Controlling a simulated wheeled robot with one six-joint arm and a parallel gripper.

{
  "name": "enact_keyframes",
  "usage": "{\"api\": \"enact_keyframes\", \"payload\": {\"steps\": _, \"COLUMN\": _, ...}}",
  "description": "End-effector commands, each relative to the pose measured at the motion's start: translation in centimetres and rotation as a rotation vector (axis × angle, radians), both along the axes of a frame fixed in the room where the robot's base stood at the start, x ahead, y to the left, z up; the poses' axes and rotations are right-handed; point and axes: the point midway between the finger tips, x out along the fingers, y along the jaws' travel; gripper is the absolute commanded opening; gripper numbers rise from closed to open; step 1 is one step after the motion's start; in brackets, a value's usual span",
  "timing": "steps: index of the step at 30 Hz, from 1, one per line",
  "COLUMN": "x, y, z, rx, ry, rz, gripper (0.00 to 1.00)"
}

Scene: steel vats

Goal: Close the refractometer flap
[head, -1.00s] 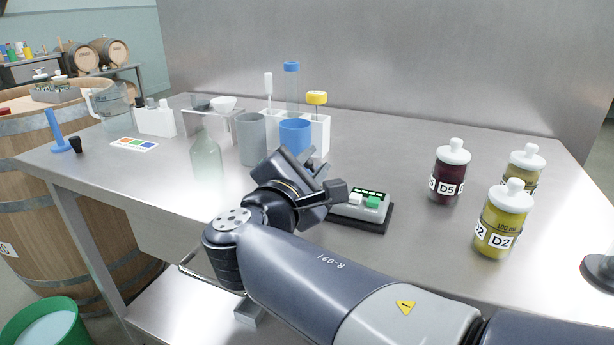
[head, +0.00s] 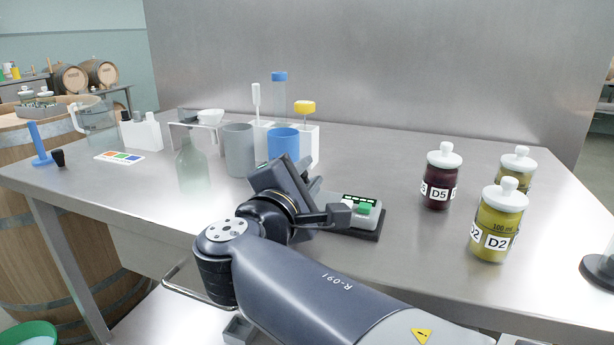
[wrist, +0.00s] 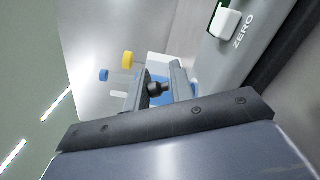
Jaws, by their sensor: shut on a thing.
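The refractometer (head: 362,217) is a small grey device on a dark base, with a dark display and a green button. My gripper (head: 308,182) is at its left end and hides that part in the head view. In the wrist view the grey casing (wrist: 228,62), marked ZERO with a white button, runs along the upper right. There my gripper (wrist: 160,84) has its two fingers on either side of a small dark knob (wrist: 158,88), apparently the flap's. The flap itself is mostly hidden, and its angle cannot be told.
Behind my gripper stand a blue cup (head: 284,142), a grey cup (head: 238,150) and a white rack (head: 308,145). A clear bottle (head: 191,165) is left. Jars D5 (head: 438,183) and D2 (head: 496,226) stand right.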

Motion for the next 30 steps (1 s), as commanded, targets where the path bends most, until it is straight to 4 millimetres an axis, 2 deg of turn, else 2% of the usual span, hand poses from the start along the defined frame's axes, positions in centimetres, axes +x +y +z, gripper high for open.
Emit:
{"api": "enact_keyframes", "payload": {"steps": 1, "x": 0.0, "y": 0.09, "z": 0.26, "rx": 0.003, "ry": -0.005, "rz": 0.003, "gripper": 0.24}}
{"api": "enact_keyframes", "payload": {"steps": 8, "x": 0.0, "y": 0.05, "z": 0.15, "rx": 0.001, "ry": -0.003, "rz": 0.001, "gripper": 0.42}}
{"api": "enact_keyframes", "payload": {"steps": 23, "x": 0.02, "y": 0.02, "z": 0.02, "rx": -0.007, "ry": 0.003, "rz": 0.0, "gripper": 0.42}}
{"api": "enact_keyframes", "payload": {"steps": 30, "x": 0.17, "y": 0.45, "z": 0.81, "rx": -0.123, "ry": 0.045, "rz": -0.001, "gripper": 0.42}}
